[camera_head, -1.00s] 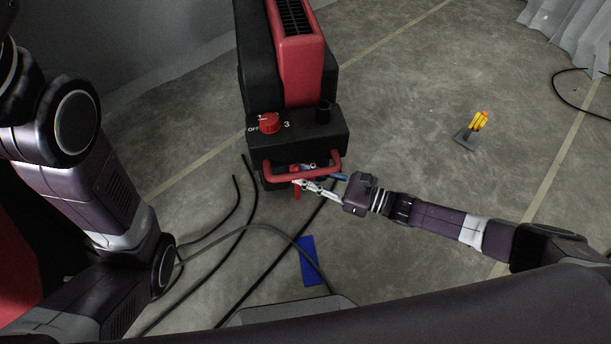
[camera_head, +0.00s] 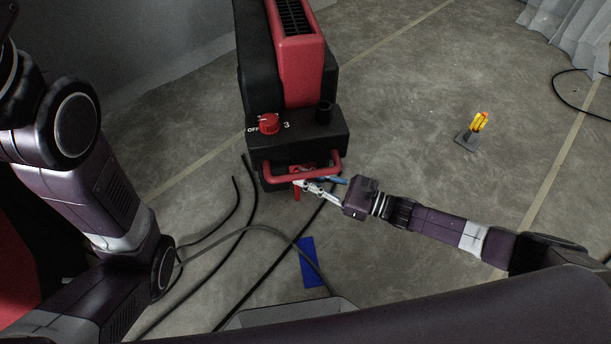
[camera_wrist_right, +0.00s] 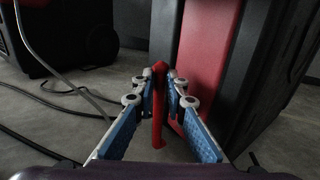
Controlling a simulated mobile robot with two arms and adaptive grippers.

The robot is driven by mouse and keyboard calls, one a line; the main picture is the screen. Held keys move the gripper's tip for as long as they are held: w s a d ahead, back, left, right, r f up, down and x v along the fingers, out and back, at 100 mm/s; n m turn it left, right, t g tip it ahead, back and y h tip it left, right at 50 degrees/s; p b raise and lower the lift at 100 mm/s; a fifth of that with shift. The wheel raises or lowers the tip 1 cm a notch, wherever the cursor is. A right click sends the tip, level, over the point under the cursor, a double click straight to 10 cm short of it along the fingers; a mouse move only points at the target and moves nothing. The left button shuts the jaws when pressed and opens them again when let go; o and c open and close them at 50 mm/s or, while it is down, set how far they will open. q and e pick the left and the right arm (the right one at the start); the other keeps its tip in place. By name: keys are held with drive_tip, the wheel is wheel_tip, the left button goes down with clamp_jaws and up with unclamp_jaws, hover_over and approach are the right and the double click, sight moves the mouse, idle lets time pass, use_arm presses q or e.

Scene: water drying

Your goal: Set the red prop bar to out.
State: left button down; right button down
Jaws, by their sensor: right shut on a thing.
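The machine (camera_head: 300,145) is black and red, with a dial and a red handle at its near end. The red prop bar (camera_head: 297,194) hangs down below that handle. In the right wrist view the bar (camera_wrist_right: 159,105) stands upright between the blue-padded fingers. My right gripper (camera_head: 312,186) reaches in from the right under the handle and is shut on the bar near its top; the fingertips (camera_wrist_right: 161,82) flank it closely. The bar's upper mount is partly hidden in the head view. My left arm shows at the left, but its gripper is out of view.
A red dial (camera_head: 269,123) sits on the machine's top. Black cables lie on the floor to the left and below. A blue flat piece (camera_head: 309,262) lies nearer to me. A yellow-topped item (camera_head: 478,125) stands far right. The floor right of the machine is mostly clear.

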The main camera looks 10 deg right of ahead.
drive_tip(key=s+f+n+y+b, duration=0.4)
drive_tip(key=s+n+b, duration=0.2)
drive_tip(key=b, duration=0.3)
drive_tip(key=shift+s+d+f+n+b, duration=0.2)
drive_tip(key=shift+s+f+n+b, duration=0.1)
drive_tip(key=shift+s+f+b, duration=0.05)
drive_tip(key=c, duration=2.2)
unclamp_jaws()
drive_tip(key=s+d, duration=0.6)
drive_tip(key=d, duration=0.5)
drive_tip(key=shift+d+f, duration=0.2)
drive_tip(key=shift+d, duration=0.2)
